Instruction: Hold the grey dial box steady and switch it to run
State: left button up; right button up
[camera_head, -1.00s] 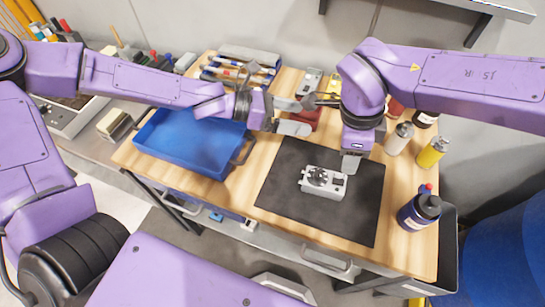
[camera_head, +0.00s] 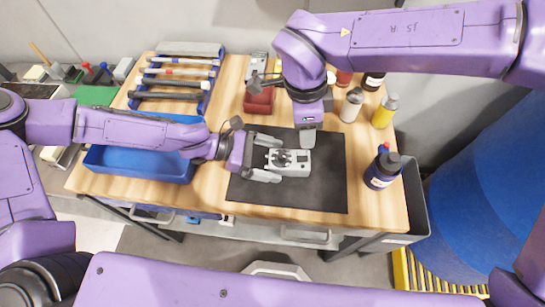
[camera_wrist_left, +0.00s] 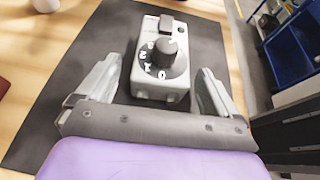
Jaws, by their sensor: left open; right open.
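The grey dial box (camera_head: 296,163) sits on a black mat (camera_head: 325,192) in the head view. Its round dark dial shows in the left wrist view (camera_wrist_left: 163,52), with white marks on the near side; I cannot read the setting surely. My left gripper (camera_head: 266,157) is open, low over the mat, with one finger on each side of the box's near end. In the left wrist view its fingers (camera_wrist_left: 160,75) stand apart from the box sides. My right gripper (camera_head: 308,139) points down at the box's far edge; its fingertips are hard to make out.
A blue tray (camera_head: 140,165) lies left of the mat, under my left arm. Bottles (camera_head: 383,112) stand at the right, with a dark blue bottle (camera_head: 382,168) near the right edge.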

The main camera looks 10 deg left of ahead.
pick_arm(q)
jog(key=shift+d+f, duration=0.15)
jog(key=shift+d, duration=0.3)
